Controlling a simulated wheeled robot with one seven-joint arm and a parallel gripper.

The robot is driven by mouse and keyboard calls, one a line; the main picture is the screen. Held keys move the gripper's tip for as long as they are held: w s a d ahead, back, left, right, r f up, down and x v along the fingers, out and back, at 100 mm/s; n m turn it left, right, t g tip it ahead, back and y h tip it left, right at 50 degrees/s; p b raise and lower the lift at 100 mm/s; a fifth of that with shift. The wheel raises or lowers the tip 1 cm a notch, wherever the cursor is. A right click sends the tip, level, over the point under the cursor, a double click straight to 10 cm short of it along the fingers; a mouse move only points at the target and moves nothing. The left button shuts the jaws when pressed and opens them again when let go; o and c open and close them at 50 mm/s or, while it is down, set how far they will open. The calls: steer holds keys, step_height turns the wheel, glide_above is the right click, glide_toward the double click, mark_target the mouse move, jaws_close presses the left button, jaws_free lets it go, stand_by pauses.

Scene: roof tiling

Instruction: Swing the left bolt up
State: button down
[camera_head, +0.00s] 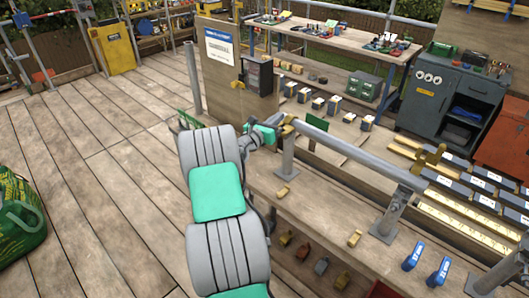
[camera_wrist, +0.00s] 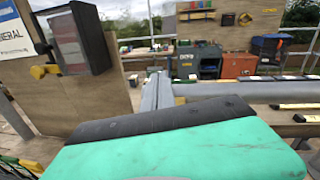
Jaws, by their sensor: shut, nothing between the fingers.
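A grey pipe (camera_head: 350,150) runs along the bench with a brass fitting near each end. The left brass fitting (camera_head: 289,123) is at the pipe's far left end, and the right brass fitting (camera_head: 430,162) stands upright near its right end. I take the left bolt to be part of the left fitting; its exact angle is too small to tell. My gripper (camera_head: 276,129) is shut and empty, right beside the left fitting; I cannot tell whether they touch. In the wrist view my shut grey fingers (camera_wrist: 157,91) point forward, and the bolt cannot be made out there.
Grey posts (camera_head: 390,214) hold the pipe above the wooden bench. A wooden panel with a dark box (camera_head: 257,76) stands just behind my gripper; the box is close at left in the wrist view (camera_wrist: 75,40).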

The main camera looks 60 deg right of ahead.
steer(key=shift+w, duration=0.1)
stand_by(0.7)
steer(key=a+f+b, duration=0.5)
steer(key=a+f, duration=0.2)
steer(key=a, duration=0.3)
steer(key=shift+w+a+f, duration=0.2)
steer(key=shift+a+f, duration=0.1)
steer(key=shift+a, duration=0.1)
